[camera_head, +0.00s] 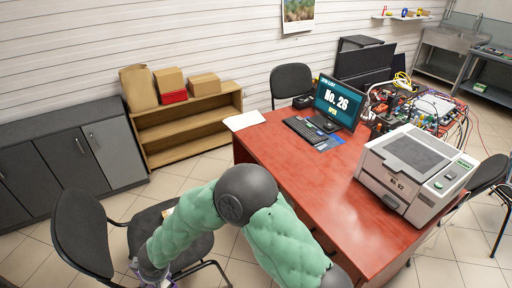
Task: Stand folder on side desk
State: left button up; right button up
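A flat white sheet-like thing (244,120) lies at the far left corner of the red desk (345,205) and seems to reach past its edge; I cannot tell whether it is the folder. No other thing can be clearly made out as a folder. One of my arms, green-sleeved with a dark elbow, bends across the bottom of the view; I cannot tell which arm it is. Its lower left end reaches the bottom edge beside a black chair, and no fingers can be made out there. Neither gripper shows clearly. Which surface is the side desk is not clear.
A printer (415,175) stands on the desk's right part, with a monitor (338,103) and keyboard (305,130) behind. Black chairs (82,235) stand around. A wooden shelf (190,128) holds boxes, beside grey cabinets (75,150). The desk's front middle is bare.

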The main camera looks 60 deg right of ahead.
aim_at(309, 180)
jog(key=z, duration=1.75)
